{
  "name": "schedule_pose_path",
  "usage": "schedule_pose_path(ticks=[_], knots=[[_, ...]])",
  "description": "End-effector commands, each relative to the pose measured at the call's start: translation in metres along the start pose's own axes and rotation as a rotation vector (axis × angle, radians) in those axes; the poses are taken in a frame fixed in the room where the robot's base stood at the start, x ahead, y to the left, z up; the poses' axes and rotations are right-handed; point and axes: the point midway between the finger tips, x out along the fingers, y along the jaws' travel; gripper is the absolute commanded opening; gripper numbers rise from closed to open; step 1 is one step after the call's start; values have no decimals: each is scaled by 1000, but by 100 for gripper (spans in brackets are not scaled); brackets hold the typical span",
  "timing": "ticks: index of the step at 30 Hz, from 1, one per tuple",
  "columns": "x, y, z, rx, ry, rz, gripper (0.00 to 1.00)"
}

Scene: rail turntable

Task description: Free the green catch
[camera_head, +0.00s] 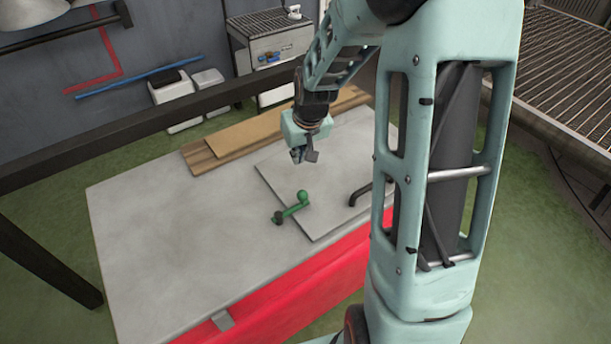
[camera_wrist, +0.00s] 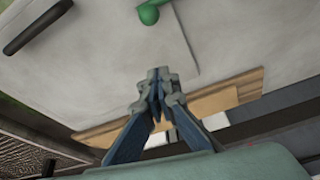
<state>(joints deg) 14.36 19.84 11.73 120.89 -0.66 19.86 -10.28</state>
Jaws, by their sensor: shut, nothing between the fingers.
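The green catch (camera_head: 292,208) is a short green lever with a round knob at its upper right end and a dark pivot at its lower left end. It lies across the left edge of a thin grey plate on the table. In the wrist view the green knob (camera_wrist: 149,15) shows at the top edge, and most of the lever is out of frame. My gripper (camera_head: 304,155) is above the far part of the plate, behind the catch and apart from it. In the wrist view my gripper (camera_wrist: 157,95) has its fingers together, with nothing between them.
A dark bent handle (camera_head: 365,189) is on the plate (camera_head: 330,170), right of the catch; it also shows in the wrist view (camera_wrist: 38,27). Brown boards (camera_head: 235,140) lie along the table's far edge. The left part of the grey table (camera_head: 160,230) is clear.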

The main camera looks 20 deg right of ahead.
Motion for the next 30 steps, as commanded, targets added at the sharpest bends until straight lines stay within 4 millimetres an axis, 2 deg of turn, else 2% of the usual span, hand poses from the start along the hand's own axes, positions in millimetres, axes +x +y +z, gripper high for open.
schedule_pose_path(ticks=[8, 13, 30], knots=[[0, 0, 0, 1, 1, 0, 0], [8, 0, 0, 1, -1, 0, 0], [91, 0, 0, 1, -3, 0, 0]])
